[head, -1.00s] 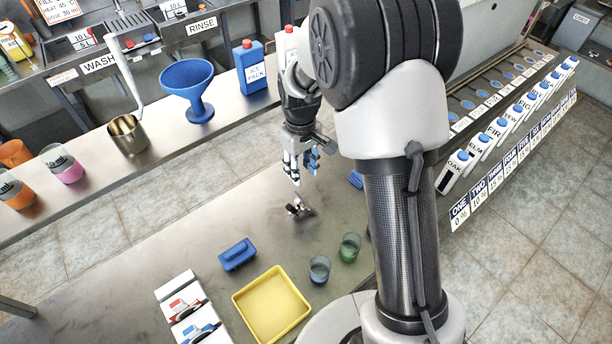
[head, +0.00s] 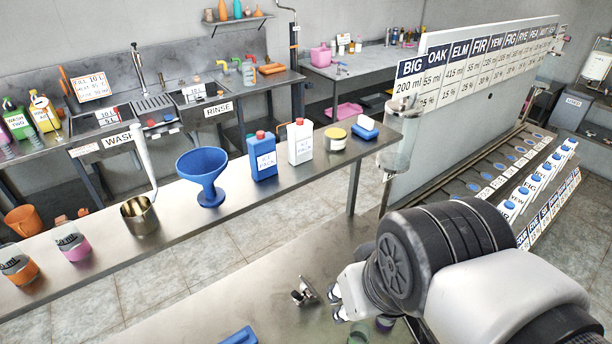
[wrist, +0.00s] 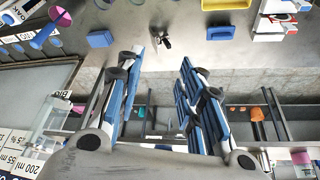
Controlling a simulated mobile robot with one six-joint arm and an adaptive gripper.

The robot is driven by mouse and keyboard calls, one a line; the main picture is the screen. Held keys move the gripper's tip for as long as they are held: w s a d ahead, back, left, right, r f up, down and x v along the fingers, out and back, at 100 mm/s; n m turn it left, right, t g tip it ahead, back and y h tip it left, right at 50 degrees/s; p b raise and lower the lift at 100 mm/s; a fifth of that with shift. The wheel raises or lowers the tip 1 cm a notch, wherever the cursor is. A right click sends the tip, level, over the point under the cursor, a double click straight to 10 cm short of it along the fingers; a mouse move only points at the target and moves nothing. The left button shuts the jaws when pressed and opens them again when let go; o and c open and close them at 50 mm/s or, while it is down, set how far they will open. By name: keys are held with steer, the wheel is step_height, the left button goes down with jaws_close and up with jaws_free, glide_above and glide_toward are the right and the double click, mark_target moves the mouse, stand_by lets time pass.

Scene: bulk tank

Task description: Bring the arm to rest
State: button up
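My arm (head: 450,265) is folded low at the right of the head view, its big dark joint over the near bench.
A yellow tray (wrist: 226,5) and blue block (wrist: 221,33) lie on the bench.

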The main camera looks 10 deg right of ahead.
steer(key=shift+s+f, duration=0.1)
steer(key=shift+s, duration=0.55)
steer(key=shift+f+b, duration=0.6)
steer(key=shift+b, duration=0.05)
steer(key=shift+d, duration=0.15)
